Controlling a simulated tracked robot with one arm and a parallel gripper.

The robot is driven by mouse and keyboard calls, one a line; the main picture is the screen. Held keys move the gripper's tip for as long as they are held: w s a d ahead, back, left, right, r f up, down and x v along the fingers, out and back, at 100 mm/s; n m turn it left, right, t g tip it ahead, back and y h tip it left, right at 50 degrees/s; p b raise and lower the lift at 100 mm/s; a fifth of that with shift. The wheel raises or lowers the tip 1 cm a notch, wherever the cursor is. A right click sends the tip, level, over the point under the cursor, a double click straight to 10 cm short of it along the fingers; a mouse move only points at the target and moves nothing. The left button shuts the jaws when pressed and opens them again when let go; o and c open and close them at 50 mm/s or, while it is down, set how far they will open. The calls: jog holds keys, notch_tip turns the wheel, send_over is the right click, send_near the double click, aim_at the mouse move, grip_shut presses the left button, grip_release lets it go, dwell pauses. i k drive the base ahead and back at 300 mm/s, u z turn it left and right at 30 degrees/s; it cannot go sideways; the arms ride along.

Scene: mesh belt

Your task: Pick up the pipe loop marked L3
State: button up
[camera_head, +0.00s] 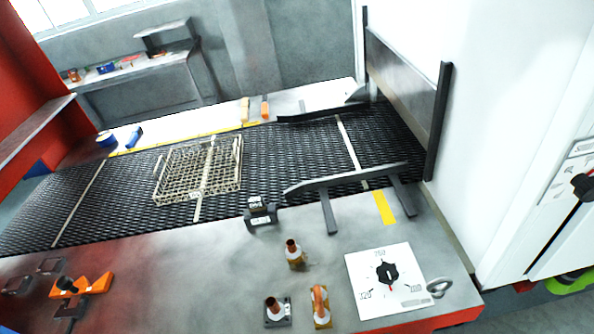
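Several copper pieces stand on the grey table at the bottom centre of the camera_head view. A copper pipe piece with a curved top (320,302) rises from a small tan and white base near the front edge. A straight copper stub (273,306) stands on a dark square base just left of it. Another upright copper piece (292,252) with a tan base stands behind them. I cannot read a mark L3 on any of them. My gripper is not in view, and no piece is seen held.
A black mesh belt (290,155) crosses behind the table, carrying a wire basket (172,183). A dark guide rail (345,178) and a small dark block (261,215) edge it. A dial panel (408,297) lies right, an orange clamp (97,285) left.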

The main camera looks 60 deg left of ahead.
aim_at(321, 311)
jog(key=u, duration=0.1)
jog(key=k, duration=0.2)
jog(key=u, duration=1.15)
jog(key=i, duration=0.1)
jog(key=z, duration=0.5)
